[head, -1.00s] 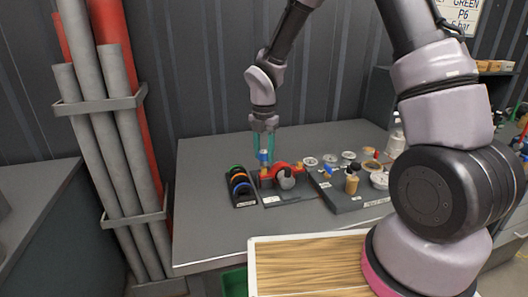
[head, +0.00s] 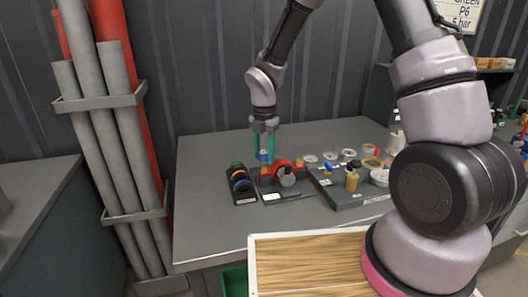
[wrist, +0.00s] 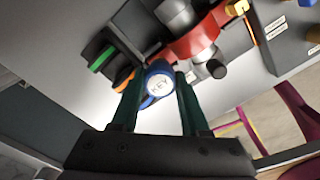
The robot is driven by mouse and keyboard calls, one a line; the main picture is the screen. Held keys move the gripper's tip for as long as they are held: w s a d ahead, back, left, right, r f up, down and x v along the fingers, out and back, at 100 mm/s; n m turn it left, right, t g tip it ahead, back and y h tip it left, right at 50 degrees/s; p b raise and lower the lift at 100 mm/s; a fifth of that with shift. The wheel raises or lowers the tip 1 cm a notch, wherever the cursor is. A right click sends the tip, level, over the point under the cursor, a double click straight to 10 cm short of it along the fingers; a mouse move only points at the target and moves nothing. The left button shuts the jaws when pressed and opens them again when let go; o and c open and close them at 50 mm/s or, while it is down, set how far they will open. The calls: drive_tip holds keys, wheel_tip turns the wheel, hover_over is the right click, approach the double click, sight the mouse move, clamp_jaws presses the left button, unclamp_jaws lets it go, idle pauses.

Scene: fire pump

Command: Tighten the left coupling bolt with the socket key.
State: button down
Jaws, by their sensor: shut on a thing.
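My gripper (head: 264,143) points down with its green fingers shut on the blue socket key (head: 263,157). In the wrist view the key's round blue top, marked KEY (wrist: 158,84), sits between the fingertips (wrist: 157,90). The key is at the left end of the red pump coupling (head: 281,172), which also shows in the wrist view (wrist: 196,40). The left coupling bolt is hidden beneath the key and fingers, so I cannot tell how far the socket sits on it. A yellow bolt (wrist: 238,7) shows on the coupling's other side.
A black rack with coloured rings (head: 240,180) stands close to the left of the coupling. A dark board with gauges and small parts (head: 350,190) is to the right. A wood-topped tray (head: 300,262) is in front. The table's left part is clear.

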drive_tip(key=shift+f, duration=0.75)
idle(0.5)
drive_tip(key=m, duration=0.4)
drive_tip(key=shift+m, duration=0.4)
drive_tip(key=shift+m, duration=0.7)
drive_tip(key=m, duration=0.3)
drive_tip(key=shift+m, duration=0.3)
